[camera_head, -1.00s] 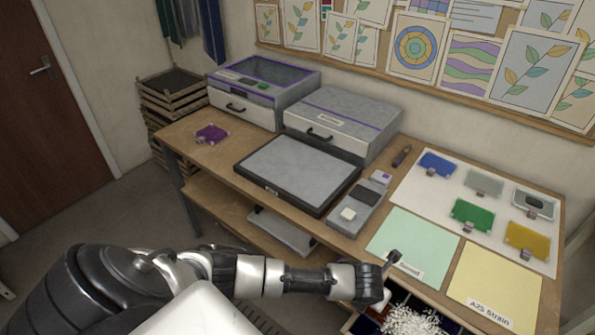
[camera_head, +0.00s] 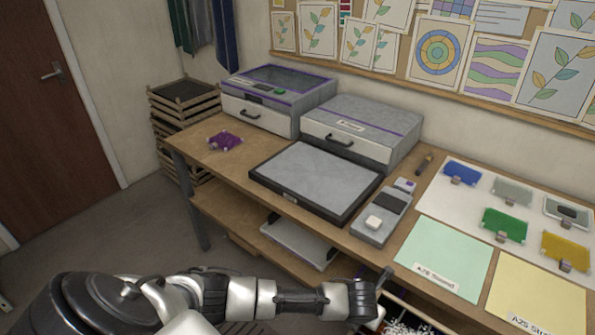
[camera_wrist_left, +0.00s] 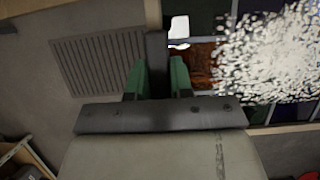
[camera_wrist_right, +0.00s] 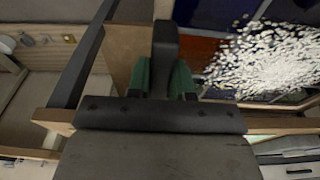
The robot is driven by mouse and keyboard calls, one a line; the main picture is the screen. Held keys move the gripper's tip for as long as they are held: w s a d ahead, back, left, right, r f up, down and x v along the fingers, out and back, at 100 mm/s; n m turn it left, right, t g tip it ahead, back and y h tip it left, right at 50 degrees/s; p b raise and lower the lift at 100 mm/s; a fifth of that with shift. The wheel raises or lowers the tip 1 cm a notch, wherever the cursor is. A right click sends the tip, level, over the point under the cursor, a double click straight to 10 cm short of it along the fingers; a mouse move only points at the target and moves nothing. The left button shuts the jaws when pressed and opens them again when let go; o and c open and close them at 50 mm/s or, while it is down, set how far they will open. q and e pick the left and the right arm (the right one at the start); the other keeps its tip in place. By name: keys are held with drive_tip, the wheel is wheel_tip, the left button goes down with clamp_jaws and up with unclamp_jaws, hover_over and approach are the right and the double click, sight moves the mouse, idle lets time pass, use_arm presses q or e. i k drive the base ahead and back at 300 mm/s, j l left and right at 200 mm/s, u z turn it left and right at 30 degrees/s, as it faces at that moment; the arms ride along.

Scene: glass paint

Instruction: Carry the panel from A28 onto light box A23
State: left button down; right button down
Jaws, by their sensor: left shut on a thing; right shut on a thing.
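The panel shows in the left wrist view as dark blue, green and red-brown glass (camera_wrist_left: 201,66) with a wooden edge. A heap of white grains (camera_wrist_left: 272,55) covers much of it. My left gripper (camera_wrist_left: 157,75) is shut on a dark upright bar at the panel's edge. My right gripper (camera_wrist_right: 164,75) is shut on a similar bar. In the head view my left gripper (camera_head: 366,300) is at the bottom, and only a corner of the panel's grains (camera_head: 398,328) shows. The light box (camera_head: 317,178), a grey plate in a black frame, lies bare on the bench. The mint sheet labelled A28 (camera_head: 446,250) is empty.
A grey control unit (camera_head: 383,215) sits right of the light box. Two grey cases (camera_head: 360,130) stand behind it. A purple piece (camera_head: 224,141) lies at the bench's left. Coloured samples (camera_head: 505,224) and a yellow sheet (camera_head: 535,292) are on the right.

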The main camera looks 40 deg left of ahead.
sight(322, 176)
drive_tip(key=j+u, duration=0.5)
drive_tip(key=j, duration=0.9)
